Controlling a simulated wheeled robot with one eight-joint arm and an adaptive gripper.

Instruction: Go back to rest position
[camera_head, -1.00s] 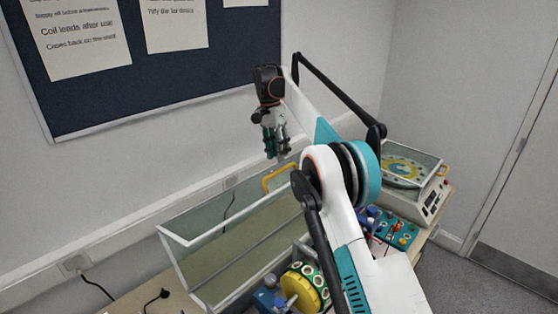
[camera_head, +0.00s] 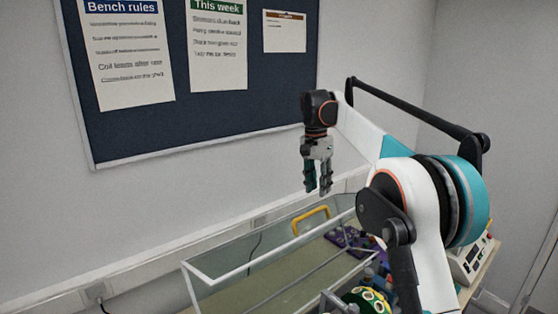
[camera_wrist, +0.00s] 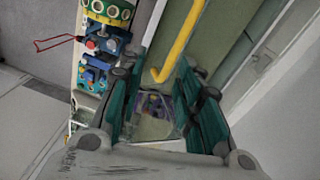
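My gripper (camera_head: 318,190) hangs fingers-down in the head view, in front of the wall and above the clear-sided case with a white frame (camera_head: 222,278). The wrist view shows its two green-padded fingers (camera_wrist: 160,90) spread apart, with nothing held between them. In that view the yellow handle (camera_wrist: 180,45) shows beyond the fingers, apart from them. The handle also shows in the head view (camera_head: 311,219) at the case's far end, below the gripper.
A dark notice board (camera_head: 225,110) with papers hangs on the wall. A dial instrument (camera_head: 466,262) stands on the bench behind my arm at right. Blue and green devices (camera_wrist: 100,45) line the bench in the wrist view. The air around the gripper looks clear.

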